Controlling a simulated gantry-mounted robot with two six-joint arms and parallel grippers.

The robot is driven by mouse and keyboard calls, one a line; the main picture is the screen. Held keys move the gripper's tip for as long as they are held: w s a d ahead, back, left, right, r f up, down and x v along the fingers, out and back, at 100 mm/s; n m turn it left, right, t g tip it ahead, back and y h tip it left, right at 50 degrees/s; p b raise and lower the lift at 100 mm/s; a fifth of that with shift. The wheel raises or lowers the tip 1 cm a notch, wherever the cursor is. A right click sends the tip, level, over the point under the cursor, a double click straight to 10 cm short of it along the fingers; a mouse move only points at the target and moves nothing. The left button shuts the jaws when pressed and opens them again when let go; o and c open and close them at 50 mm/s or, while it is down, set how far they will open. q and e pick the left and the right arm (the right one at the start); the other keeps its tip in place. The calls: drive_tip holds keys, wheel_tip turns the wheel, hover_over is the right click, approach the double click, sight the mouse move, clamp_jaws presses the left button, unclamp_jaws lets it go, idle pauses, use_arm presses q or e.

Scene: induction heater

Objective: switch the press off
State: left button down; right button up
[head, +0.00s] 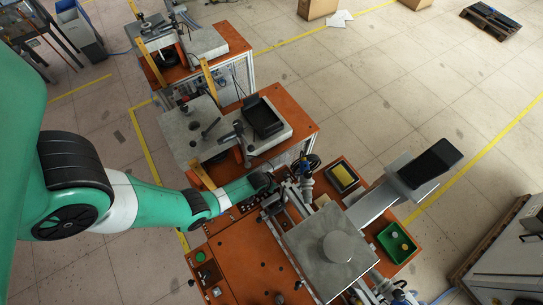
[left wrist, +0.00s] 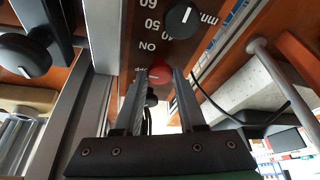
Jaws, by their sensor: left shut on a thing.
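My left arm reaches in from the left in the head view, and its gripper (head: 272,199) is at the orange press bench (head: 240,255). In the left wrist view the gripper (left wrist: 160,82) has its two grey fingers on either side of a red round knob (left wrist: 160,73), shut on it. The knob sits on a brown panel with the word ON printed beside it. A second label by the knob is partly hidden by a finger, and the knob's exact setting is hard to read. My right gripper is not seen.
A black dial (left wrist: 181,20) with printed numbers is close beside the red knob. Another black knob (left wrist: 25,55) is at the left. On the bench are a grey metal plate (head: 330,255), a green tray (head: 397,243) and a monitor (head: 430,163).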

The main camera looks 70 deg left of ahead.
use_arm(q)
drive_tip(key=shift+n, duration=0.8)
drive_tip(key=shift+g, duration=0.4)
drive_tip(key=c, duration=0.5)
unclamp_jaws()
drive_tip(key=shift+y, duration=0.3)
